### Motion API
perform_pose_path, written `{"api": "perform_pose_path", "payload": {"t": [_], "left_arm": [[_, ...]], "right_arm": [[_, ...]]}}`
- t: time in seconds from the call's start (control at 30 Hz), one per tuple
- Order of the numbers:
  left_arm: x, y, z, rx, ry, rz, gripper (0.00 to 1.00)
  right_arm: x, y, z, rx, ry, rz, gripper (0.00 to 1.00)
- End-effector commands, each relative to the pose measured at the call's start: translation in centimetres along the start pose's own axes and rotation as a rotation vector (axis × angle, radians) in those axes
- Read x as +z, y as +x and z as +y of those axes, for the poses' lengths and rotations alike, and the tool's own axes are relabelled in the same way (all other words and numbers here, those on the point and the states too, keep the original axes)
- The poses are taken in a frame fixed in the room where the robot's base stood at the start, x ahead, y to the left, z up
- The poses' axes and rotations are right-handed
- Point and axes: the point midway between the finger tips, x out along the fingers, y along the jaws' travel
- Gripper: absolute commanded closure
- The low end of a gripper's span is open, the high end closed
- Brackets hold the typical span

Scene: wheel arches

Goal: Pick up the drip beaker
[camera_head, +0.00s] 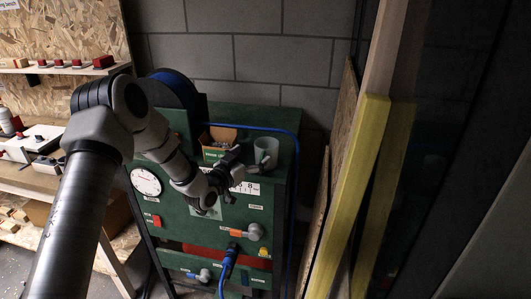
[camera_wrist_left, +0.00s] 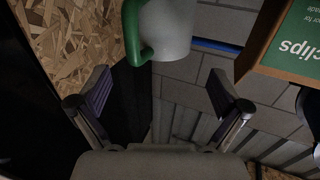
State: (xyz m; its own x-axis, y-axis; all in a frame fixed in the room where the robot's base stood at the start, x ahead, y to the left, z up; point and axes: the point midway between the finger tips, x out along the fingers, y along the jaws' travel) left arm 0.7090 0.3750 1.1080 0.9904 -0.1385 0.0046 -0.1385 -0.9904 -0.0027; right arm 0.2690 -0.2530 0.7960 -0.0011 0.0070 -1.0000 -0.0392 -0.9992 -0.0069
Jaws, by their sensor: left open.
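The drip beaker (camera_head: 266,151) is a pale grey cup standing upright on top of the green cabinet, near its back right. In the left wrist view the beaker (camera_wrist_left: 168,30) shows at the top middle, with a green handle on its left side. My left gripper (camera_head: 236,171) is just in front and to the left of the beaker in the head view. In the wrist view its two fingers (camera_wrist_left: 160,88) are spread apart with nothing between them, and the beaker lies beyond the fingertips. My right gripper is in neither view.
An open cardboard box with a green label (camera_head: 218,137) stands left of the beaker; its "clips" label (camera_wrist_left: 300,38) shows in the wrist view. A blue hose (camera_head: 297,160) runs along the cabinet's right edge. Boards (camera_head: 350,200) lean at right. A block wall (camera_head: 240,60) stands behind.

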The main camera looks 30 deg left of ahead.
Motion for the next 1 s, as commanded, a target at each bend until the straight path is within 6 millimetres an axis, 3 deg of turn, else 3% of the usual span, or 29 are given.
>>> {"api": "perform_pose_path", "payload": {"t": [0.2, 0.3, 0.57, 0.73, 1.0], "left_arm": [[-0.6, 3.5, -0.2, 0.003, 0.002, -0.004, 0.0], [-0.2, 5.1, -0.3, 0.002, 0.001, -0.004, 0.0], [0.1, 5.7, -0.3, 0.0, -0.004, -0.005, 0.0], [0.1, 5.7, -0.3, 0.0, -0.003, -0.005, 0.6], [0.1, 5.7, -0.3, 0.0, -0.003, -0.005, 0.6]], "right_arm": [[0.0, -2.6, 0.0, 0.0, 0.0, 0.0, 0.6], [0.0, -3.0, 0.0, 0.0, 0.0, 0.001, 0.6], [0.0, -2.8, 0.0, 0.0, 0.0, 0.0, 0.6], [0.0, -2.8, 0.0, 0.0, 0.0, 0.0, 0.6], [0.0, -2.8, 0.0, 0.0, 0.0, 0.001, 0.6]]}}
